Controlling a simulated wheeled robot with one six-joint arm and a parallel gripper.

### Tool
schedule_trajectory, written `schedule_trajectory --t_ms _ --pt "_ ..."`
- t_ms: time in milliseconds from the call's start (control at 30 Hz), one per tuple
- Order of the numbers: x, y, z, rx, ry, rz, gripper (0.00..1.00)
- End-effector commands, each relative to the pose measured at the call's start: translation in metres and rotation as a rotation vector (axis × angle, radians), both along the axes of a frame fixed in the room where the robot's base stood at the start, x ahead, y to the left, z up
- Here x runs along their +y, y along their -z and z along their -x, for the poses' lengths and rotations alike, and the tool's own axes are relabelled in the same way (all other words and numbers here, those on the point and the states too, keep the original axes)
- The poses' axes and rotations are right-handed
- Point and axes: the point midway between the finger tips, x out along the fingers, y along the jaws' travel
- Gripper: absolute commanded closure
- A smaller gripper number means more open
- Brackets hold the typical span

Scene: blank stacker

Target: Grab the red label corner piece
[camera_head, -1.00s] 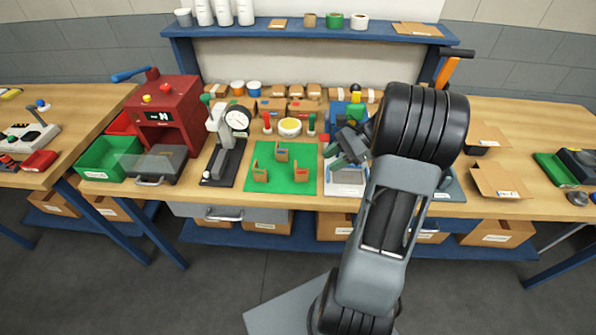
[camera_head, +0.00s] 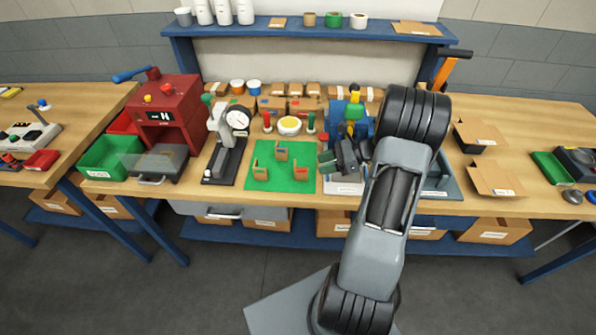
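Several small tan corner pieces stand upright on a green mat (camera_head: 281,183). The right one (camera_head: 300,172) shows a small reddish label. The back one (camera_head: 281,151) and the left one (camera_head: 260,171) stand apart from it, and their labels are too small to read surely. My gripper (camera_head: 338,164) is to the right of the mat, over a light grey fixture (camera_head: 343,187), apart from the corner pieces. Its fingers are small and dark here, so I cannot tell whether they are open. My arm hides part of the bench behind it.
A dial gauge stand (camera_head: 227,140) and a red press (camera_head: 165,115) stand left of the mat. Small boxes and a yellow-topped disc (camera_head: 289,125) are behind it. A blue device (camera_head: 350,112) stands behind my gripper. Open cardboard boxes (camera_head: 495,178) lie at right.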

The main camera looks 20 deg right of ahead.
Motion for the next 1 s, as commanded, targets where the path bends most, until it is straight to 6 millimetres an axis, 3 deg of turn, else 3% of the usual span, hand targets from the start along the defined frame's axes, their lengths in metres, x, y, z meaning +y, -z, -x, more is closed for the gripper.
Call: schedule_trajectory --t_ms 400,700,1000 --pt "0.040 0.019 -0.017 0.001 -0.003 0.000 0.63" --pt "0.043 0.021 -0.019 0.001 -0.001 0.001 0.63" --pt "0.043 0.021 -0.019 0.001 -0.001 0.001 0.90"
